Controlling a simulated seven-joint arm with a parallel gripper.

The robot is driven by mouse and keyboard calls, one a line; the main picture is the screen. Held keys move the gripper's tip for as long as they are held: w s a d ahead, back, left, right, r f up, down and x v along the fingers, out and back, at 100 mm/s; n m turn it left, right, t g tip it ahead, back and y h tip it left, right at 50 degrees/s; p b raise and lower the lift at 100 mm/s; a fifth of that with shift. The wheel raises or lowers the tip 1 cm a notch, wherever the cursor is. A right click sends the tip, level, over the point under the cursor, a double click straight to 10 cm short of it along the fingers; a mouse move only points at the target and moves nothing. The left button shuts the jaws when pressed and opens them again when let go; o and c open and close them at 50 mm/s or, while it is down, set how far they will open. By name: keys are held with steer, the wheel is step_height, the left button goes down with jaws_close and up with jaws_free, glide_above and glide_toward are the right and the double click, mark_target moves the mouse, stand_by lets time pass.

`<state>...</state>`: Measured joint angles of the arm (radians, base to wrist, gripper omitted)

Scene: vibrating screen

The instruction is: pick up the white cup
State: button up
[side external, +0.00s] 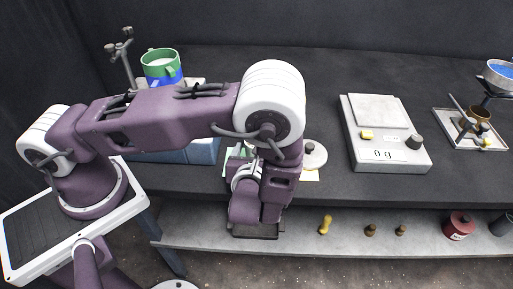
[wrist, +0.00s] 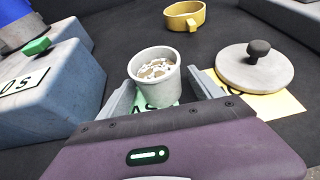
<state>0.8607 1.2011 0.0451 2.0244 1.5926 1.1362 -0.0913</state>
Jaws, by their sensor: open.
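The white cup (wrist: 155,88) stands upright on the dark table in the wrist view, with pale grainy contents inside. A green paper label (wrist: 146,112) shows beneath and in front of it. My gripper (wrist: 160,90) is open, with one grey finger to the left of the cup and one to the right. The cup appears to sit between the fingertips; I cannot tell whether either touches it. In the side external view my arm hides the cup and most of the gripper.
A grey disc with a dark knob (wrist: 257,68) lies on yellow paper at the right. A yellow dish (wrist: 185,17) is behind. A blue-grey box (wrist: 50,90) stands close on the left. A scale (side external: 385,140) reading 0 g stands further right.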

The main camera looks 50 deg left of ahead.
steer(key=c, duration=1.5)
